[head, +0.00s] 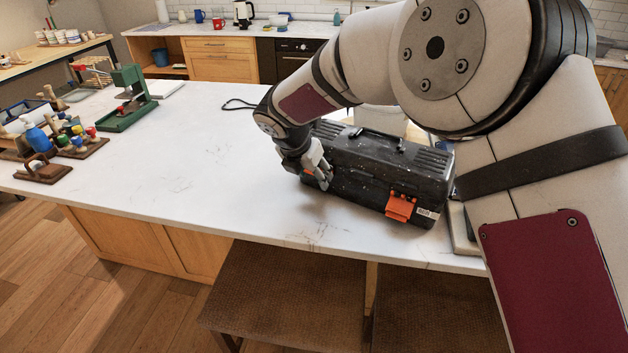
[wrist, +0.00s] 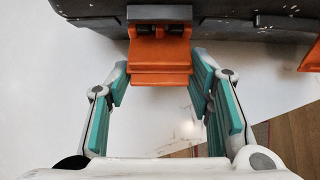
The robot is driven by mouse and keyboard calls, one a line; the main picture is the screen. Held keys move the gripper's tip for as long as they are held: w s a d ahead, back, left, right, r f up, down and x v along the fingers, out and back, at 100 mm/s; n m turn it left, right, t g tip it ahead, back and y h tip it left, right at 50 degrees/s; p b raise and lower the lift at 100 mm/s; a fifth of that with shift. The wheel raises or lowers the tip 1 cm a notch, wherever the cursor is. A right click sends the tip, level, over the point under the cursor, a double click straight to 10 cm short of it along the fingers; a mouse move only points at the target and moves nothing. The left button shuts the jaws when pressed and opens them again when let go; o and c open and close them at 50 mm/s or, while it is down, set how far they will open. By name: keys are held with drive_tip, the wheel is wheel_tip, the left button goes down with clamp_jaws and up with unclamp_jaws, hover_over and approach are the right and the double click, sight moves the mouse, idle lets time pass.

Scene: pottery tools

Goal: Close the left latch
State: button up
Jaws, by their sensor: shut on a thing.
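A black toolbox (head: 375,165) stands on the white counter, with a dark handle on its lid. Its left orange latch (wrist: 160,55) sticks out from the box front in the wrist view and looks swung away from the wall. My gripper (head: 320,176) is at the left part of the box front and largely hides this latch in the head view. In the wrist view its teal-padded fingers (wrist: 160,68) are shut on the latch, one on each side. The right orange latch (head: 400,206) hangs out from the front; its edge shows in the wrist view (wrist: 312,56).
The white counter (head: 190,160) is clear left of the box. A green press (head: 128,98) and a rack of coloured tools (head: 70,143) stand farther left. Brown stools (head: 285,295) are below the front edge. My arm covers the right side.

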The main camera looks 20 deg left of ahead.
drive_tip(key=g+b, duration=0.2)
drive_tip(key=w+r+g+b, duration=0.1)
drive_tip(key=b, duration=0.1)
drive_tip(key=shift+w+r+g, duration=0.15)
drive_tip(key=shift+w+g, duration=0.05)
drive_tip(key=shift+g, duration=0.2)
drive_tip(key=shift+w+d+r+g+b, duration=0.15)
drive_tip(key=shift+r+g+b, duration=0.15)
drive_tip(key=shift+g+b, duration=0.7)
drive_tip(key=shift+r+b, duration=0.1)
drive_tip(key=shift+b, duration=0.2)
